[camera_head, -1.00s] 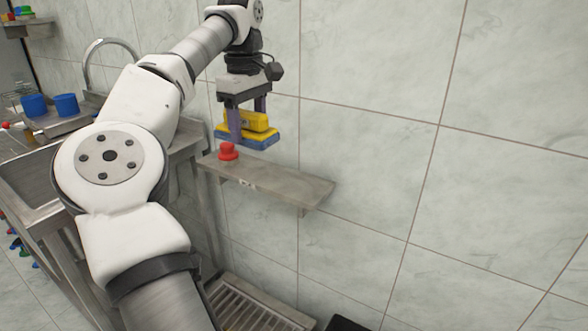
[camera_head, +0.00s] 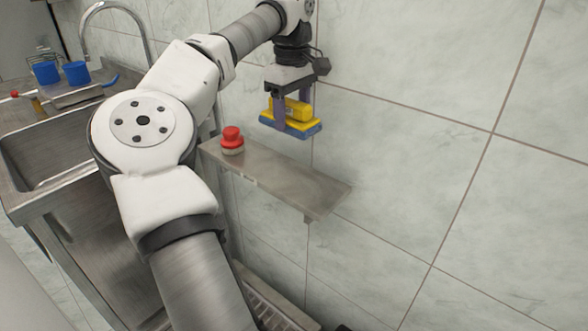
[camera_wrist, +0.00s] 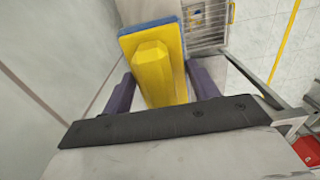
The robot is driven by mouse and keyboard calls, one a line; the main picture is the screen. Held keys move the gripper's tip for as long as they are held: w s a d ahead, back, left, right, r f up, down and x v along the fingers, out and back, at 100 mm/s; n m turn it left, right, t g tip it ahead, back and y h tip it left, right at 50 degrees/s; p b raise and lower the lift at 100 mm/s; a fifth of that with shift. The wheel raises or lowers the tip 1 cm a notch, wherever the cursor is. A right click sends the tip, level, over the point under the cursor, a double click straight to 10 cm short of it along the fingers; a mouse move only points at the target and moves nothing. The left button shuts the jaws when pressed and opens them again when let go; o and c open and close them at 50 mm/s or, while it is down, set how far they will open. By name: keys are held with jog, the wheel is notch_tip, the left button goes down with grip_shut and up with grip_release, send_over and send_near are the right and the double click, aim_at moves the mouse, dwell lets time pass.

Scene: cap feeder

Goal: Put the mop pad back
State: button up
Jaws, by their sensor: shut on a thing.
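The mop pad (camera_head: 290,122) is a yellow block with a yellow grip on top and a blue underside. My gripper (camera_head: 291,104) is shut on its yellow grip and holds it in the air, above and behind the small metal wall shelf (camera_head: 290,177). The pad looks roughly level and apart from the shelf. In the wrist view the mop pad (camera_wrist: 155,70) sits between my two purple fingers, its blue edge showing at the top and left.
A red-topped object (camera_head: 232,139) stands on the shelf's left end. A metal sink (camera_head: 55,150) is at left, with blue cups (camera_head: 76,72) and a curved tap (camera_head: 118,8) behind. A slatted metal grate (camera_head: 275,312) lies low below the shelf. The shelf's right part is bare.

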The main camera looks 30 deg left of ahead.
aim_at(293, 179)
notch_tip(293, 179, down, 14)
dwell(0.5)
jog(key=o, duration=1)
jog(key=shift+f, duration=0.1)
notch_tip(293, 179, up, 12)
jog(key=shift+r, duration=0.15)
